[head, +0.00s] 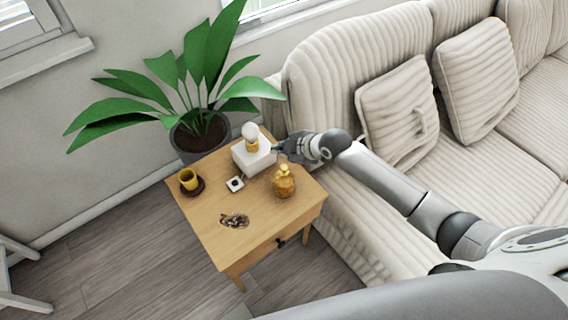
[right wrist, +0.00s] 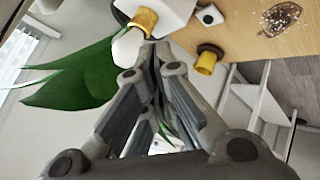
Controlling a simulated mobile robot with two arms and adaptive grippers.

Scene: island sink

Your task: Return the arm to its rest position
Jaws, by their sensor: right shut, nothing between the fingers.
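My right arm (head: 395,187) reaches in from the lower right over the sofa to the small wooden side table (head: 207,217). My right gripper (head: 281,148) is above the table's back right side, just right of a white box-shaped thing (head: 247,161) with a rounded white and yellow piece on it. In the right wrist view the gripper's fingers (right wrist: 149,45) are together with nothing between them. The rounded white piece (right wrist: 128,48) appears just beside the fingertips there; I cannot tell whether they touch. My left gripper is not in view.
An amber bottle (head: 284,182) stands below the gripper. A yellow cup (head: 188,179), a small white square item (head: 235,184) and a dish of dark bits (head: 234,220) are on the table. A leafy plant (head: 200,135) stands behind, and the cushioned sofa (head: 345,65) is at right.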

